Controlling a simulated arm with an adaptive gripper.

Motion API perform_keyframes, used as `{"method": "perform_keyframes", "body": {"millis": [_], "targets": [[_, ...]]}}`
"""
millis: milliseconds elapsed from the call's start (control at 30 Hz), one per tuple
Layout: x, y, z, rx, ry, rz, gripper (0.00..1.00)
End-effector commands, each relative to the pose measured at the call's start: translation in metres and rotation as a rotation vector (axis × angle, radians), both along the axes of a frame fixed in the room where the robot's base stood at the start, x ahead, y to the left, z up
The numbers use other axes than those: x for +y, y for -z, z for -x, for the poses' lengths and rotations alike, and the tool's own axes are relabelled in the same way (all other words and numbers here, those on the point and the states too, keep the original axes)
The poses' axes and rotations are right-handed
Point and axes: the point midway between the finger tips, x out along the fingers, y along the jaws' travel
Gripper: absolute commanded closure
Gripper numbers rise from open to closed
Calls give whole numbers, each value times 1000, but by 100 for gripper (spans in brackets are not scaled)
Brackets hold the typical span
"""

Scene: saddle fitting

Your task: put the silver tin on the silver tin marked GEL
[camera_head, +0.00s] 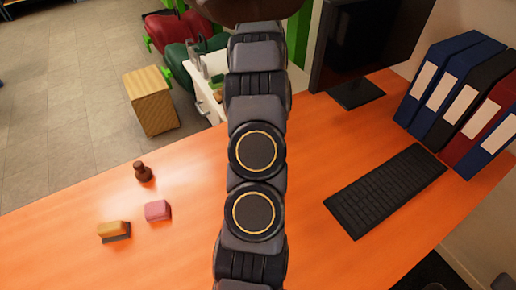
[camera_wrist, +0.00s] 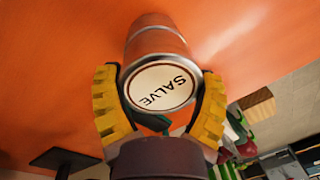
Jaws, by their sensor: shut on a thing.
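A silver tin (camera_wrist: 158,45) with a round white label reading SALVE (camera_wrist: 161,86) is in the wrist view, its label facing the camera. My gripper (camera_wrist: 160,100) has its yellow ribbed fingers shut on the tin from both sides. The tin's body runs away from the camera towards the orange desk. A band crosses the body, and I cannot tell whether its far part is a second tin beneath or whether it touches the desk. No label reading GEL shows. In the head view my arm hides the tin and gripper.
The orange desk (camera_head: 320,250) bears a keyboard (camera_head: 386,188), binders (camera_head: 458,100) and a monitor (camera_head: 370,40) on the right. A brown stamp (camera_head: 143,172), a pink block (camera_head: 157,210) and a yellow-brown block (camera_head: 113,230) stand on the left. Bare desk lies between them.

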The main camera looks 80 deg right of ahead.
Motion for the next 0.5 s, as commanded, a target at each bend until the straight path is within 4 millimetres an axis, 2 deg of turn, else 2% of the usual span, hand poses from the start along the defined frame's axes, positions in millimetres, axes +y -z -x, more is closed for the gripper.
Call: {"method": "perform_keyframes", "body": {"millis": [200,233,267,300,500], "targets": [[0,3,0,0,0,0,61],[0,3,0,0,0,1,19],[0,3,0,0,0,1,6],[0,3,0,0,0,1,0],[0,3,0,0,0,0,0]]}}
